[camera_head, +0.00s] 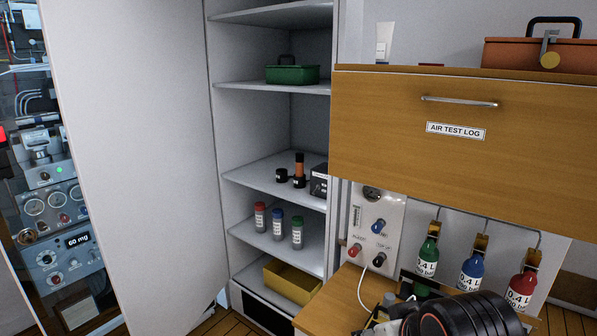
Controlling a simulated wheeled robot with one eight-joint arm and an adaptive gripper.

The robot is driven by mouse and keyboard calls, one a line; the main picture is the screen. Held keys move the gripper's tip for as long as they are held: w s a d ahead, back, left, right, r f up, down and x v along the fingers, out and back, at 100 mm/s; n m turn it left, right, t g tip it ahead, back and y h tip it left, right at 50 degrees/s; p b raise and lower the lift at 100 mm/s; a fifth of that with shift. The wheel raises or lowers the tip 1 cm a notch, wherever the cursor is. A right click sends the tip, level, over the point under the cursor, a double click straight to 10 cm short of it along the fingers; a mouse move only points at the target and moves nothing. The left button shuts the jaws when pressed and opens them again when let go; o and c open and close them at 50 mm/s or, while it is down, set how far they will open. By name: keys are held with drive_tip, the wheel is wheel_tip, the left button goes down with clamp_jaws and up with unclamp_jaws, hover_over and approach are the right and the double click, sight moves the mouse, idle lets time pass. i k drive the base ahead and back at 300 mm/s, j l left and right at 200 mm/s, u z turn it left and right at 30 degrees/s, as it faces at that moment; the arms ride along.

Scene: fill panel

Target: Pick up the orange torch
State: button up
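An upright orange and black cylinder (299,170), which looks like the orange torch, stands on the middle shelf of the open cabinet. Its middle is orange, and its top and base are black. A short black object (282,175) stands close to its left, and a dark box (319,181) is to its right. The black, ringed part of my arm shows at the bottom right, well below and to the right of the torch. My gripper (393,311) seems to be at its left end, cut off by the frame edge; its fingers cannot be made out clearly.
The white cabinet door (135,150) stands open at left. A green box (292,74) is on the shelf above; several capped tubes (277,224) and a yellow bin (292,281) are below. The wooden drawer front (460,105) juts out at right, above hanging bottles (471,272).

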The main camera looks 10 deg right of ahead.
sight(300, 155)
drive_tip(key=i+j, duration=0.15)
drive_tip(key=j, duration=0.2)
drive_tip(key=i+j, duration=0.2)
drive_tip(key=j, duration=0.15)
drive_tip(key=i+j+z, duration=0.1)
drive_tip(key=j, duration=0.3)
drive_tip(key=i+j, duration=0.2)
drive_tip(key=j, duration=0.15)
drive_tip(key=i+j, duration=0.2)
drive_tip(key=j, duration=0.15)
drive_tip(key=i+j, duration=0.15)
drive_tip(key=j, duration=0.25)
drive_tip(key=z, duration=0.05)
